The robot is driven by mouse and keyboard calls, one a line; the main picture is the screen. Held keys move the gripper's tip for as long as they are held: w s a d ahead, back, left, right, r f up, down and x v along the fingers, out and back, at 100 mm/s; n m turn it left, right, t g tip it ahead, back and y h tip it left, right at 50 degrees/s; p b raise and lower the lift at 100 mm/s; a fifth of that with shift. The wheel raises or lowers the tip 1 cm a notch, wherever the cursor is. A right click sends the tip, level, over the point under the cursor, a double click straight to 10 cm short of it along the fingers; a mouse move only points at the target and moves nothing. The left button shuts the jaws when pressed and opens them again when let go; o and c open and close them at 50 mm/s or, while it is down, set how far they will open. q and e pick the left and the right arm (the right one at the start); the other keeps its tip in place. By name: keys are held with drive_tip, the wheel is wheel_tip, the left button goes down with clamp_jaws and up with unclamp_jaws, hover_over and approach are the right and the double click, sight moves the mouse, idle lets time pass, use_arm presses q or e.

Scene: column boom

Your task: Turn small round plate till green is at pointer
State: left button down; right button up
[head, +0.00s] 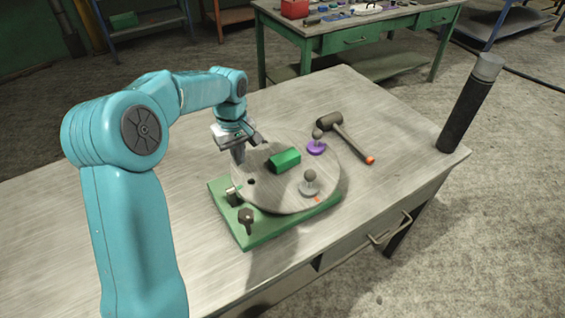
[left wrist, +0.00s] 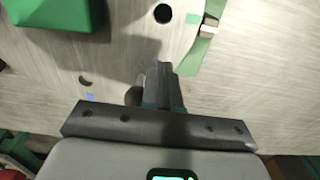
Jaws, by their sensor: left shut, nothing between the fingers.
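The round grey plate (head: 275,195) lies on a green base (head: 262,231) on the workbench. It bears a green block (head: 285,160), a purple disc with a knob (head: 316,147) and a grey disc with a knob (head: 309,187). A small light peg (head: 232,193), possibly the pointer, stands at the plate's left edge, apart from the green block. My left gripper (head: 239,159) is shut and empty at the plate's back left edge. In the left wrist view its fingers (left wrist: 163,68) are beside a dark round knob (left wrist: 133,96); I cannot tell whether they touch.
A dark knob (head: 246,216) stands on the base's front left corner. A mallet (head: 344,138) lies right of the plate. A black cylinder (head: 467,108) stands at the bench's right corner. The bench top (head: 390,120) between mallet and cylinder is clear.

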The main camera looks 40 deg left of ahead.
use_arm(q)
drive_tip(key=shift+w+a+r+p, duration=0.1)
drive_tip(key=shift+w+a+p, duration=0.3)
drive_tip(key=shift+w+p, duration=0.1)
drive_tip(key=shift+s+d+b, duration=0.1)
drive_tip(key=shift+s+b, duration=0.1)
drive_tip(key=shift+b, duration=0.1)
drive_tip(key=shift+s+d, duration=0.25)
drive_tip(key=shift+s, duration=0.05)
wheel_tip(320, 180, up, 9)
drive_tip(key=p, duration=0.6)
drive_tip(key=shift+p, duration=0.35)
drive_tip(key=shift+s, duration=0.1)
